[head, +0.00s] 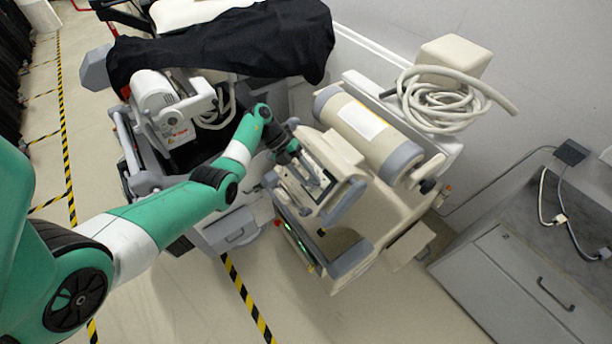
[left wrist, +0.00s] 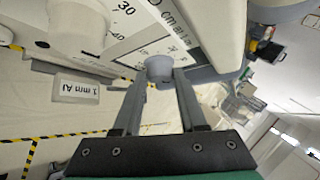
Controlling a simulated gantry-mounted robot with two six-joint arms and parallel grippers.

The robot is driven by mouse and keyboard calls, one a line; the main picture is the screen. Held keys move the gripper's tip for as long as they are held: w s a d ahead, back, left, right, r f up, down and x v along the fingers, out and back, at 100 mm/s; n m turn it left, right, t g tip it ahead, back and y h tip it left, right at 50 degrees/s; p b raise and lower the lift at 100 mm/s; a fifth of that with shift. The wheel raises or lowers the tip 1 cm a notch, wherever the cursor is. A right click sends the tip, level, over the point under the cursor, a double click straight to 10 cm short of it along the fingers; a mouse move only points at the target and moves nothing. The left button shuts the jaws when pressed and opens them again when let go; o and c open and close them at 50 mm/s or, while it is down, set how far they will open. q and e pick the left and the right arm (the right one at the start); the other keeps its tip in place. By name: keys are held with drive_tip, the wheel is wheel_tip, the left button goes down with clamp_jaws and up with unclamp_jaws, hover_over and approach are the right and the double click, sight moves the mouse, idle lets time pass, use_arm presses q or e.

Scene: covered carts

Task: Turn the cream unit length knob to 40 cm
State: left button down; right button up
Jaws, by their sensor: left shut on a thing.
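The cream unit (head: 350,215) stands right of centre in the head view, with a cream cylinder on its upper part. In the left wrist view its white scale panel (left wrist: 145,30) shows printed numbers, among them 30 and 40, and the letters "cm". A small grey knob (left wrist: 159,68) sits at the panel's lower edge. My left gripper (left wrist: 160,80) is shut on this knob, one finger on each side. In the head view the left gripper (head: 290,155) reaches the unit's front, and the knob is too small to make out. My right gripper is in neither view.
A second cart under a black cover (head: 220,45) stands to the left. A coiled cream cable (head: 435,105) and box lie behind the unit. A grey cabinet (head: 530,270) stands at the right. In the wrist view a larger cream knob (left wrist: 75,28) and a "1 mm Al" label (left wrist: 78,89) are near.

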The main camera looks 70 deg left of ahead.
use_arm(q)
drive_tip(key=shift+w+d+r+m+g+y+p, duration=0.1)
drive_tip(key=shift+m+g+y+p, duration=0.3)
drive_tip(key=shift+m, duration=0.2)
drive_tip(key=shift+w+r+m+g+y+p, duration=0.1)
drive_tip(key=shift+m+g+y+p, duration=0.2)
drive_tip(key=shift+m+g, duration=0.25)
drive_tip(key=shift+f+m, duration=0.1)
drive_tip(key=shift+m, duration=0.15)
drive_tip(key=shift+c, duration=2.3)
unclamp_jaws()
drive_tip(key=p+v, duration=0.3)
drive_tip(key=v, duration=0.8)
drive_tip(key=shift+r, duration=0.3)
